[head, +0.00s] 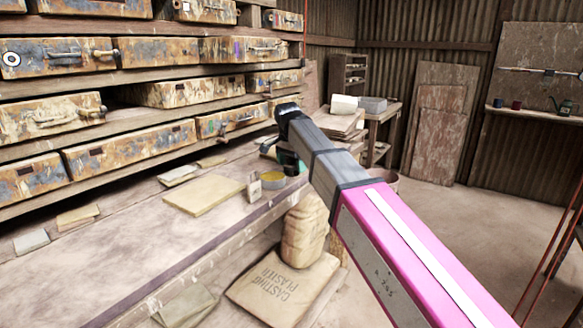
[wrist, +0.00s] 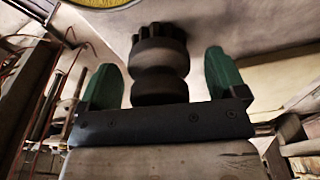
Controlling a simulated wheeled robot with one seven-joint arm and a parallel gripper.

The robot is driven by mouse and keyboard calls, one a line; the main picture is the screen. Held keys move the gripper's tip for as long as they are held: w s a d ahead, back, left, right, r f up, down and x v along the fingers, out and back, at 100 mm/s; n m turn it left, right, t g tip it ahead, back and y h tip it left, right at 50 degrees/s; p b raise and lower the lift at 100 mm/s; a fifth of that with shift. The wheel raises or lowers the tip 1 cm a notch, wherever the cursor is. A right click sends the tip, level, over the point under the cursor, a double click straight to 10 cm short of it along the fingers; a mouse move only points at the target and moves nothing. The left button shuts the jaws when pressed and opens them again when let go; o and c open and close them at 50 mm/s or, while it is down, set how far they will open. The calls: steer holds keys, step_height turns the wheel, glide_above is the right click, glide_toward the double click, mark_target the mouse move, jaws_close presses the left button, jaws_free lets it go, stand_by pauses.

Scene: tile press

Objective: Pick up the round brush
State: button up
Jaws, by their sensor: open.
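The round brush (wrist: 158,75) is dark and waisted, with a ring of short bristle-like teeth at its top end in the wrist view. My gripper (wrist: 162,62) has two green fingers, standing open on either side of the brush. A gap shows between the brush and each finger. In the head view my gripper (head: 284,155) is over the bench, mostly hidden behind my own arm. I cannot make out the brush there.
A round tin with yellow contents (head: 273,181) stands on the bench (head: 130,235) close to my gripper; its yellow also shows in the wrist view (wrist: 92,3). A small pale bottle (head: 254,188) and a flat yellowish slab (head: 204,195) are to its left. Worn drawers (head: 130,152) line the back.

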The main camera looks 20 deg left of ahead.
steer(key=shift+f, duration=0.1)
steer(key=c, duration=1)
steer(key=shift+r, duration=0.45)
steer(key=r, duration=0.3)
steer(key=shift+s+a+r, duration=0.1)
steer(key=shift+s+r, duration=0.25)
steer(key=shift+r, duration=0.05)
steer(key=s+a+r, duration=0.1)
steer(key=s+r, duration=0.1)
steer(key=s, duration=0.1)
steer(key=s+a+r, duration=0.1)
steer(key=s+r, duration=0.1)
steer(key=s, duration=0.2)
steer(key=s+a+r, duration=0.1)
steer(key=s+r, duration=0.1)
steer(key=s, duration=0.1)
steer(key=shift+s+a+r, duration=0.15)
steer(key=shift+a, duration=0.15)
steer(key=shift+o, duration=0.4)
